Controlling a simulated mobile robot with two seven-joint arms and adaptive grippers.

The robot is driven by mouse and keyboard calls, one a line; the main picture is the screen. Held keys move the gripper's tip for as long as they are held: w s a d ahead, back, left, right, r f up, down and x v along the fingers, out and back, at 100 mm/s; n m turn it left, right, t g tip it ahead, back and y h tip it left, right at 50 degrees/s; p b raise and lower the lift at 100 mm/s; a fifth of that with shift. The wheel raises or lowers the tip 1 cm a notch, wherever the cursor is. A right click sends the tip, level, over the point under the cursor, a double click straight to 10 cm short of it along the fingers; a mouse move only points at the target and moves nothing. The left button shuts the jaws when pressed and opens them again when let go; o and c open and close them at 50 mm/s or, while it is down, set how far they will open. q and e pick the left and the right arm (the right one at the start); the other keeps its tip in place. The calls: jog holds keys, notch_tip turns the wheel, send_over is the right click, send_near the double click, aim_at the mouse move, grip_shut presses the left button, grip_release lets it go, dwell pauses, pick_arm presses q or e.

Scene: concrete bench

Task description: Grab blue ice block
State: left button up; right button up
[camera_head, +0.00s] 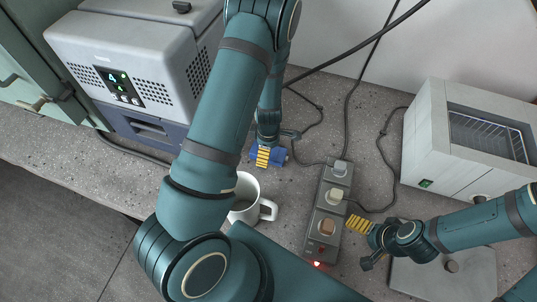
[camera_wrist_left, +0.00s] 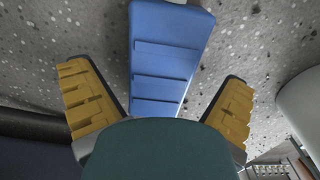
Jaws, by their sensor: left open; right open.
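The blue ice block (camera_head: 277,154) lies on the concrete bench, partly hidden by my left gripper in the head view. In the left wrist view the blue ice block (camera_wrist_left: 171,55) is a long, ribbed blue slab, and its near end is hidden behind the gripper's dark body. My left gripper (camera_head: 264,157) is open and empty, over or beside the block; in the wrist view its yellow fingers (camera_wrist_left: 160,100) stand apart on either side of the block's near part. My right gripper (camera_head: 362,238) is open and empty, beside the power strip.
A white mug (camera_head: 246,207) stands close to my left arm. A grey power strip (camera_head: 321,232) with plugs lies at centre, cables running behind. A grey ice machine (camera_head: 150,65) is at back left, a white toaster oven (camera_head: 430,140) at right. A grey board (camera_head: 470,272) lies front right.

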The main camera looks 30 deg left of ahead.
pick_arm(q)
jog(key=shift+f, duration=0.6)
jog(key=shift+r, duration=0.1)
jog(key=c, duration=1.4)
